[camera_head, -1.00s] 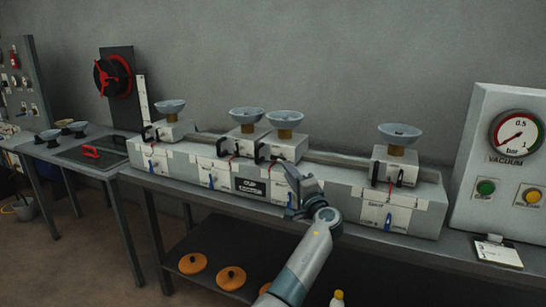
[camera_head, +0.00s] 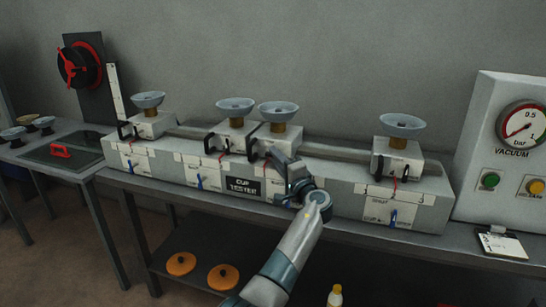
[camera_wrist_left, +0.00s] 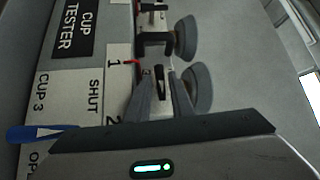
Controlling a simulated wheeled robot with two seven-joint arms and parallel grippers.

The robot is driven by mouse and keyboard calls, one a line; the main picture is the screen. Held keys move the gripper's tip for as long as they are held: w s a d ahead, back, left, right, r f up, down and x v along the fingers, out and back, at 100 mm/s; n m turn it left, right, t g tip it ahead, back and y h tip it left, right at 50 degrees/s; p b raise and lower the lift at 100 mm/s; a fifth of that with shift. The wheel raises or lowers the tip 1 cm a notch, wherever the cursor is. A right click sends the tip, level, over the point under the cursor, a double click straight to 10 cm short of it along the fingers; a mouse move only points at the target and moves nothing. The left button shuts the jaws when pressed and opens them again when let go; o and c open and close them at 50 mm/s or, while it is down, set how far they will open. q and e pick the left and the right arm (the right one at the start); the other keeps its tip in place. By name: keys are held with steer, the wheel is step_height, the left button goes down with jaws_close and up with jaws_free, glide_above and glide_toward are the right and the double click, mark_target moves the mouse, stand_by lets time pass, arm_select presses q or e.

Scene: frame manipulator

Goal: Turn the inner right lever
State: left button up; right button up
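A long grey cup tester (camera_head: 345,190) stands on the bench with a row of several cup stations and hanging blue levers. The inner right station, labelled CUP 3 in the wrist view, has a blue lever (camera_wrist_left: 40,133) pointing left in that picture, toward its base; in the head view my arm partly hides it. A black clamp handle (camera_wrist_left: 160,82) shows between my left fingertips in the wrist view. My left gripper (camera_head: 282,163) is open in front of the third station, close to its front face. I cannot tell whether it touches the handle. My right gripper is not in view.
The outer right station has its own blue lever (camera_head: 393,217). A vacuum gauge box (camera_head: 500,160) with buttons stands at the right end. Orange discs (camera_head: 181,263) and a bottle (camera_head: 335,294) are below. Neighbouring stations stand close to my left gripper.

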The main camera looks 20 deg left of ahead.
arm_select(q)
jaws_close()
